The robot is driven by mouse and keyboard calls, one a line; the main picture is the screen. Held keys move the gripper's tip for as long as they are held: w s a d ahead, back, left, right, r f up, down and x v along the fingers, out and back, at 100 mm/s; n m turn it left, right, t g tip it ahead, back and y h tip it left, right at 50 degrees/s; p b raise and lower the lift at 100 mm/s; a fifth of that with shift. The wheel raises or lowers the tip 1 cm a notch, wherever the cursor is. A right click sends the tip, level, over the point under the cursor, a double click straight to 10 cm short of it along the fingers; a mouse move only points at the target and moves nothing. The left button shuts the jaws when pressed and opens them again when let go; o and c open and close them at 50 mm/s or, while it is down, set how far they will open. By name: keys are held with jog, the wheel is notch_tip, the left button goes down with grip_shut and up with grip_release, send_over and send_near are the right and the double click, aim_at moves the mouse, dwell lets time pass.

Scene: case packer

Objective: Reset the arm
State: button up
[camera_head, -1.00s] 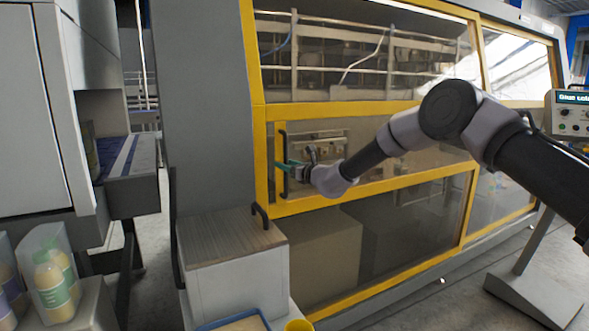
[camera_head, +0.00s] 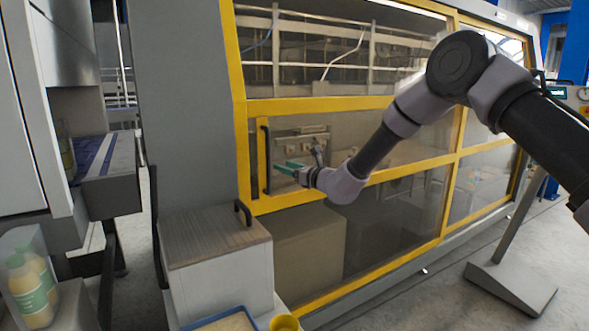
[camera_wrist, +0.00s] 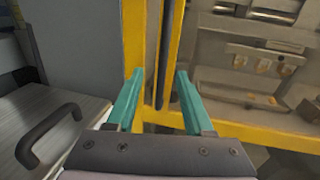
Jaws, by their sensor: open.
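My gripper (camera_head: 288,168) is in front of the yellow-framed machine door, just right of its black vertical handle (camera_head: 265,158). My arm reaches in from the right side of the head view.
A white box with a wood-grain lid (camera_head: 212,236) and a black handle stands left of the door. A yellow cup (camera_head: 284,323) and a blue-rimmed tray (camera_head: 228,318) are at the bottom. A control panel (camera_head: 572,97) stands at right.

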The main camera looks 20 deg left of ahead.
jog(key=s+d+r+n+g+y, duration=0.15)
jog(key=d+r+n+g, duration=0.4)
jog(key=r, duration=0.75)
jog(key=s+d+r+n+h, duration=0.2)
jog(key=s+d+r+n, duration=0.15)
jog(key=d, duration=0.45)
jog(key=s+d+r+n+h, duration=0.1)
jog(key=s+d+r+n, duration=0.3)
jog(key=d, duration=0.4)
jog(key=s+d+n+t+h, duration=0.1)
jog(key=s+d+h, duration=0.3)
jog(key=d, duration=0.9)
jog(key=s+d+n+t+h, duration=0.2)
jog(key=s+d, duration=0.5)
jog(key=d, duration=0.7)
jog(key=s+d+f+n+t+h, duration=0.1)
jog(key=s+d+h, duration=0.5)
jog(key=d, duration=0.8)
jog(key=shift+s+d+n+t+h, duration=0.2)
jog(key=shift+n+t+h, duration=0.3)
jog(key=shift+n, duration=0.4)
jog(key=shift+f, duration=0.1)
